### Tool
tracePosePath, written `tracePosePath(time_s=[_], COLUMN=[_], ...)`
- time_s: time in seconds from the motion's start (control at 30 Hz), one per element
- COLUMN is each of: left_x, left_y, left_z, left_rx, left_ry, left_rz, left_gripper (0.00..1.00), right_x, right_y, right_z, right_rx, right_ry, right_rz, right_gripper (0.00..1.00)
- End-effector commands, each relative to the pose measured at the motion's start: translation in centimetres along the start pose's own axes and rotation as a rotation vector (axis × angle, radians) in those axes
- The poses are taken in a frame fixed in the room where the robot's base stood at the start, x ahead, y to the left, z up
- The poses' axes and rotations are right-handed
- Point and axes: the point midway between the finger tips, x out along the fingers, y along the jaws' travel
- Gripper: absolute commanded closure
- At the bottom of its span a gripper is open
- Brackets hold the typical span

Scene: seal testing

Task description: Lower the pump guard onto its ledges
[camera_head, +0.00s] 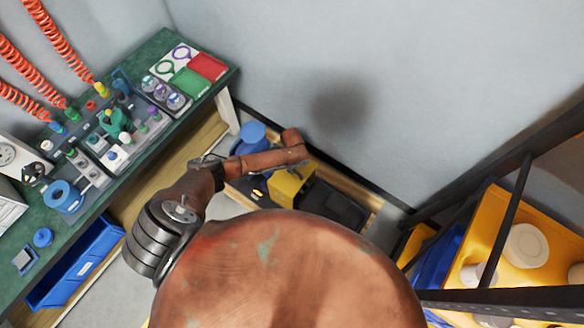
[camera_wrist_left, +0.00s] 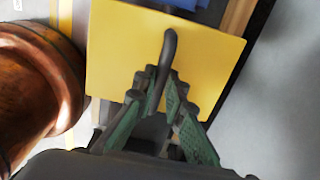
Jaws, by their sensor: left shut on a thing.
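The yellow pump guard (camera_head: 291,187) shows in the head view below my left arm, over the dark base of a wood-edged unit on the floor. In the left wrist view, the guard's flat yellow face (camera_wrist_left: 120,60) carries a dark looped handle (camera_wrist_left: 170,45). My left gripper (camera_wrist_left: 165,80) is shut on that handle, with a green-padded finger on each side. In the head view my arm mostly hides the gripper. The ledges are hidden, and I cannot tell how high the guard is above them. My right gripper is not in view.
A blue round part (camera_head: 252,132) stands behind the guard. A black base (camera_head: 335,205) lies to its right, against the wall. A green-topped bench (camera_head: 155,50) with bottles and instruments is at left. A yellow rack (camera_head: 505,205) behind dark bars stands at right.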

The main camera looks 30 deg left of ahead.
Motion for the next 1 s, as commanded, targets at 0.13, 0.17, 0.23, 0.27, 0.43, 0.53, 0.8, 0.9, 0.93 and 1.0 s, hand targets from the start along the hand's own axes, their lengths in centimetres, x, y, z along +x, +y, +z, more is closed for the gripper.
tracePosePath(time_s=[0.13,0.17,0.23,0.27,0.43,0.53,0.8,0.9,0.93,1.0], left_x=[0.1,0.2,0.3,0.3,0.6,0.7,1.1,1.0,1.0,1.1], left_y=[-0.2,-0.2,-0.2,-0.2,-0.2,-0.2,-0.2,-0.2,-0.2,-0.2], left_z=[0.1,0.1,0.1,0.1,0.1,0.1,0.1,0.2,0.2,0.2], left_rx=[0.000,0.000,0.000,0.000,0.000,0.000,0.000,0.000,0.000,0.000], left_ry=[0.000,-0.001,-0.001,-0.001,-0.001,-0.001,-0.002,-0.002,-0.003,-0.003], left_rz=[-0.004,-0.004,-0.004,-0.004,-0.004,-0.004,-0.004,-0.004,-0.004,-0.004], left_gripper=[1.00,1.00,1.00,1.00,1.00,1.00,1.00,1.00,1.00,1.00], right_x=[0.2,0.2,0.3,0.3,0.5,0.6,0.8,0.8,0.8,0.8], right_y=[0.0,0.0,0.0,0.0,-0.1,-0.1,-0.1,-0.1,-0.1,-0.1], right_z=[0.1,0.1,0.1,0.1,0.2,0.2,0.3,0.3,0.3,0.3], right_rx=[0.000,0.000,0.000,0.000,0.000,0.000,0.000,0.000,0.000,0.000], right_ry=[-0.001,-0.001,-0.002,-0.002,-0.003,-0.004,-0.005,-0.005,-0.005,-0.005], right_rz=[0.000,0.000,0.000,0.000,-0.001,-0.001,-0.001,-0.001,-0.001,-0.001], right_gripper=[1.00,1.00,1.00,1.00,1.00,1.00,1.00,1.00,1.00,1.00])
